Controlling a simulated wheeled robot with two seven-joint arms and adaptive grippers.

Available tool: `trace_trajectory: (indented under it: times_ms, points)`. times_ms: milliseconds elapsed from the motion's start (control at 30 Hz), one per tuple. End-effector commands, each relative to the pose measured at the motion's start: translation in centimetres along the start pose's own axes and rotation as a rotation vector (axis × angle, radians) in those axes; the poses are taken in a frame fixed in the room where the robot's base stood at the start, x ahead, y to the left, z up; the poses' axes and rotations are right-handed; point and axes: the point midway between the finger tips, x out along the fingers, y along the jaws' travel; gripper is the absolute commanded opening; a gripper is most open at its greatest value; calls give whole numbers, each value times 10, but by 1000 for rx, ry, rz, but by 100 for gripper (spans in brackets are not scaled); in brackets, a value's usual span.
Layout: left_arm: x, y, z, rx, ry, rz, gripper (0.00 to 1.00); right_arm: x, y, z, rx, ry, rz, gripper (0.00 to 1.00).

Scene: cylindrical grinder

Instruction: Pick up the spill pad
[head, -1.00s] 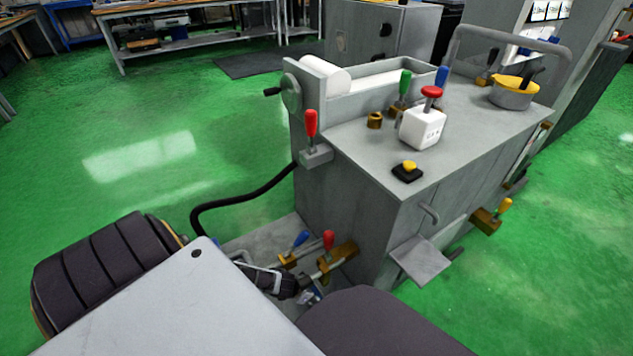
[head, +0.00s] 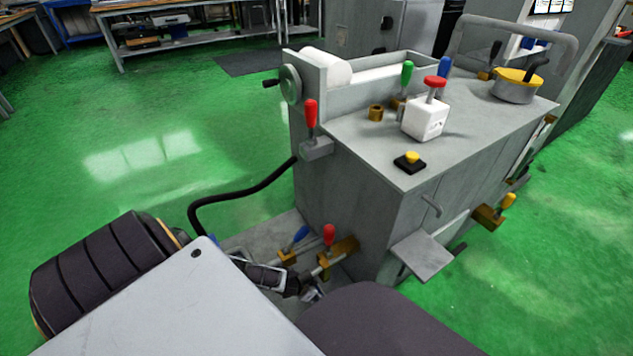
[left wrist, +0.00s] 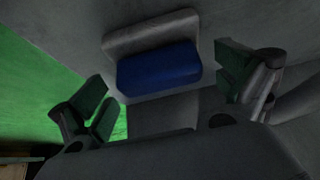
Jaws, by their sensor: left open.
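A blue, rounded block-like pad (left wrist: 160,69), which looks like the spill pad, sits against a light grey backing (left wrist: 152,32) in the left wrist view. My left gripper (left wrist: 165,88) is open, with its fingers on either side of the pad and apart from it. Nothing is between the fingertips in their grip. In the head view my left gripper (head: 309,292) is low beside the grinder's base, partly hidden by my own body. I cannot make out the pad in the head view. My right gripper is not in view.
The grey grinder (head: 350,215) stands close ahead. Near my left gripper are a blue-handled lever (head: 300,234), a red-handled lever (head: 329,235) and a brass block (head: 345,248). A black hose (head: 235,198) curves down at the left. Green floor (head: 150,130) is clear to the left.

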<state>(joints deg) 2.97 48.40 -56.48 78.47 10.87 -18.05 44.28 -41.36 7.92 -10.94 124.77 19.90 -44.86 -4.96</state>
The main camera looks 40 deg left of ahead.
Motion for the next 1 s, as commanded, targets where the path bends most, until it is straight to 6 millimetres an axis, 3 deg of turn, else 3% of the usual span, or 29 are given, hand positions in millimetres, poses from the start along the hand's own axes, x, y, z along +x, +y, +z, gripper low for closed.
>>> trace_trajectory:
  times_ms: [267, 633, 1000]
  points:
    - [0, 0, 0, 0, 0, 0, 99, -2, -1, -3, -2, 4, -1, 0]
    - [0, 0, 0, 0, 0, 0, 52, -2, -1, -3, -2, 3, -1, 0]
    - [0, 0, 0, -1, 0, 0, 52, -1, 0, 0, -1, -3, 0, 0]
